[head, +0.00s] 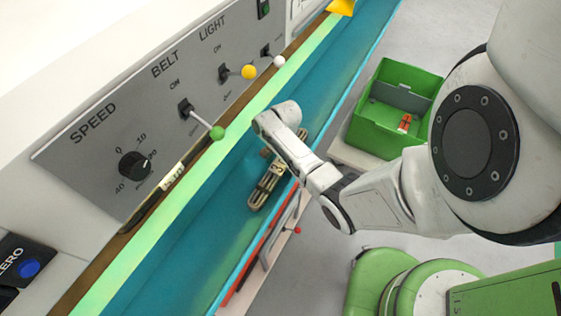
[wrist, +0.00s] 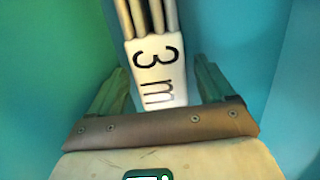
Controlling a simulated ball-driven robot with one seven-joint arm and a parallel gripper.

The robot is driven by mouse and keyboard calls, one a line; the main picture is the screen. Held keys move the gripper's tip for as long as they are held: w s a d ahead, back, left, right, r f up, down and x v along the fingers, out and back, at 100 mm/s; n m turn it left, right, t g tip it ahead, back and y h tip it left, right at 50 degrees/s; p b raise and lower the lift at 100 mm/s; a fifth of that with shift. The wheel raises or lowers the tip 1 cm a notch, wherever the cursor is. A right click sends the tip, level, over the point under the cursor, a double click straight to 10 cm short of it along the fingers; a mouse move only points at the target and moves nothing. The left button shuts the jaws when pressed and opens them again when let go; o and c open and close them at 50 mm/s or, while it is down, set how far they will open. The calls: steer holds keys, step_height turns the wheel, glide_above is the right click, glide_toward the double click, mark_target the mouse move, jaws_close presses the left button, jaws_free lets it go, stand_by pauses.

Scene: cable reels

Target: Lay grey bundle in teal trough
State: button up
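The grey bundle (head: 263,192) is a looped cable with a pale tag marked "3 m"; in the wrist view its strands (wrist: 150,18) run away from me above the tag. In the head view it appears inside the teal trough (head: 228,222), near the trough's right wall. I cannot tell whether it touches the floor. My gripper (head: 284,146) is over the bundle's tag end. In the wrist view my gripper (wrist: 161,65) has its fingers apart, one on each side of the tag, with a gap showing at the right. The left finger's contact is unclear.
A grey panel (head: 75,155) with a knob and levers with green, yellow and white balls runs along the trough's left side. A green bin (head: 365,138) holding a small orange item stands to the right. A yellow object (head: 342,6) is at the trough's far end.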

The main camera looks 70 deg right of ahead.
steer(key=shift+r, duration=0.1)
steer(key=r, duration=0.2)
steer(key=r+p, duration=0.1)
steer(key=r, duration=0.2)
steer(key=d+r, duration=0.1)
steer(key=r, duration=0.1)
steer(key=shift+s+r, duration=0.15)
steer(key=shift+r, duration=0.1)
